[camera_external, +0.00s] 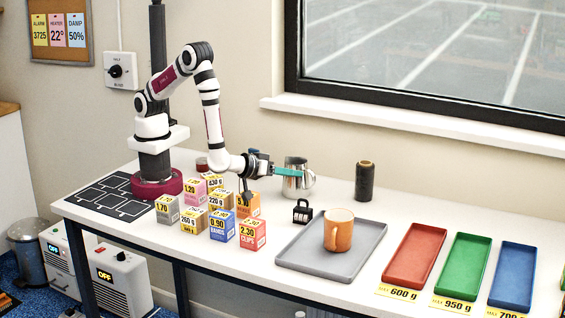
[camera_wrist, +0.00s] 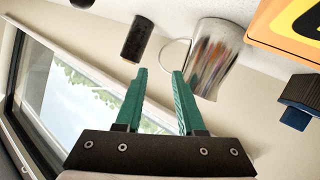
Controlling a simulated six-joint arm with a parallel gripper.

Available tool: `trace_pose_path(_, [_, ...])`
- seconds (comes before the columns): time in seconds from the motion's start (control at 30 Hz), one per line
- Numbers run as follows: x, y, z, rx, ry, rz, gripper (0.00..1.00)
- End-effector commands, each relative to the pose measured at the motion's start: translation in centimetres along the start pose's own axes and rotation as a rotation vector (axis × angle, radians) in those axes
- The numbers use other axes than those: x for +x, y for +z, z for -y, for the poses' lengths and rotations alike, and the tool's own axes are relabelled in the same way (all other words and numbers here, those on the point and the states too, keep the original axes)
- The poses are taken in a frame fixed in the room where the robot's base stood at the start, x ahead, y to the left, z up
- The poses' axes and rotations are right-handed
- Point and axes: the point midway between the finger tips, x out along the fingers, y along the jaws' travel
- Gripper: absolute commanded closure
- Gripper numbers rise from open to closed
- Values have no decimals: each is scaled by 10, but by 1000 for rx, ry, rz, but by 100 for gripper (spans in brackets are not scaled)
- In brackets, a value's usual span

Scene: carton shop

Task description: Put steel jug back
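The steel jug (camera_external: 297,187) stands upright on the white table near the wall, its handle on the right side. My gripper (camera_external: 300,172) is level with the jug's upper part, and its teal fingers overlap the jug in the external view. In the wrist view the two fingers (camera_wrist: 159,71) are apart with nothing between them. The shiny jug (camera_wrist: 216,58) shows there just beyond the right fingertip, its handle near that tip. I cannot tell whether finger and jug touch.
A dark spool (camera_external: 364,181) stands right of the jug. A black padlock-like item (camera_external: 302,211) and a grey tray (camera_external: 300,258) with an orange mug (camera_external: 338,232) are in front. Labelled boxes (camera_external: 222,225) cluster left. Red (camera_external: 411,260), green (camera_external: 461,268) and blue (camera_external: 511,278) trays lie right.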

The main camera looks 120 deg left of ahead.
Motion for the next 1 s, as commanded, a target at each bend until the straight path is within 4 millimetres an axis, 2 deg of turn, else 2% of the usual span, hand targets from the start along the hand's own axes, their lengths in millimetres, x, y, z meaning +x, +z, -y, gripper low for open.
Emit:
trace_pose_path(0.1, [-10,0,0,0,1,0,62])
trace_pose_path(0.23, [-12,0,-2,2,7,13,62])
trace_pose_path(0.27, [-13,0,-7,5,21,35,62])
trace_pose_path(0.37, [-27,2,-46,56,156,234,62])
trace_pose_path(0.4, [-43,1,-67,105,251,357,62])
trace_pose_path(0.47, [-81,-3,-88,227,411,546,62])
trace_pose_path(0.53, [-133,-13,-84,422,579,731,62])
trace_pose_path(0.57, [-154,-20,-74,520,639,796,62])
trace_pose_path(0.6, [-181,-29,-51,665,703,872,62])
trace_pose_path(0.63, [-197,-37,-29,780,738,920,62])
trace_pose_path(0.67, [-210,-46,-5,895,758,961,62])
trace_pose_path(0.7, [-224,-58,30,1047,768,1004,62])
trace_pose_path(0.8, [-238,-91,111,1368,716,1074,62])
trace_pose_path(0.83, [-239,-100,130,1442,690,1087,62])
trace_pose_path(0.9, [-240,-117,164,1566,633,1109,62])
trace_pose_path(1.0, [-240,-130,186,1651,586,1126,62])
